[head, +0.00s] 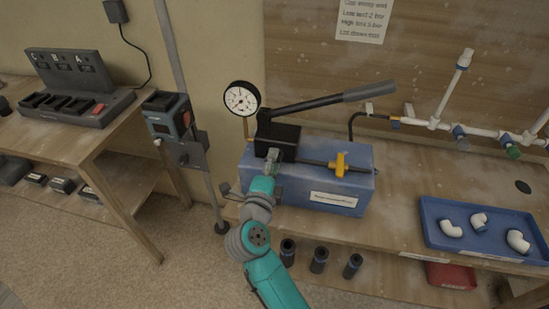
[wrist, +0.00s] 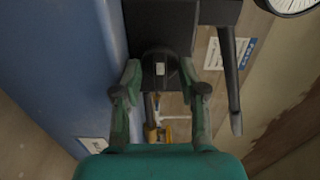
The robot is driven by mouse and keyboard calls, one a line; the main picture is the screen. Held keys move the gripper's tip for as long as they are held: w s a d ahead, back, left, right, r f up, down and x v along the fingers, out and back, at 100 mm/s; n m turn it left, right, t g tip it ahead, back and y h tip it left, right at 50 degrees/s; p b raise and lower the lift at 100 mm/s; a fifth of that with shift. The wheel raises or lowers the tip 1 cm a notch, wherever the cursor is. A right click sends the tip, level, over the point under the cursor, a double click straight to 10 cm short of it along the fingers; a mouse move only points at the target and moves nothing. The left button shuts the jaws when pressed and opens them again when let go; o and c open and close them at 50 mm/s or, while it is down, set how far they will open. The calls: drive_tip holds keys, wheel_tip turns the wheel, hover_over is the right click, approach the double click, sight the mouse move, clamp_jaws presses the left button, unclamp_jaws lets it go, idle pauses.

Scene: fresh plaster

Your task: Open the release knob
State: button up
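The test pump is a blue tank (head: 345,190) with a black block (head: 278,140) on top and a long lever handle (head: 330,103). In the wrist view a dark round knob with a pale mark, which I take for the release knob (wrist: 160,64), sits under the black block (wrist: 160,25). My gripper (wrist: 160,72) has one finger on each side of this knob, with what look like narrow gaps; contact is hard to judge. In the head view my gripper (head: 272,160) is at the block's front and hides the knob.
A pressure gauge (head: 241,98) stands left of the block. A yellow valve handle (head: 340,165) is at the tank's right. A blue tray (head: 480,243) with white elbows and white piping (head: 440,112) lie further right. A charger bench (head: 75,125) is at left.

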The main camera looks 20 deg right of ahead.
drive_tip(key=v, duration=1.2)
idle(0.3)
idle(0.3)
drive_tip(key=s+d+n+t, duration=0.3)
drive_tip(key=s+d+n, duration=0.15)
drive_tip(key=s, duration=0.35)
drive_tip(key=s+d+n+t, duration=0.4)
drive_tip(key=s+n, duration=0.1)
drive_tip(key=s, duration=0.2)
drive_tip(key=s+a+f+n+g+y, duration=0.1)
drive_tip(key=s+f+n+g+y, duration=0.2)
drive_tip(key=s, duration=0.7)
drive_tip(key=s+a+f+n+g+y, duration=0.2)
drive_tip(key=s+f+n+y, duration=0.5)
drive_tip(key=s+n, duration=0.4)
drive_tip(key=shift+n+g+y, duration=0.3)
drive_tip(key=shift+n+g, duration=0.35)
drive_tip(key=shift+g, duration=0.25)
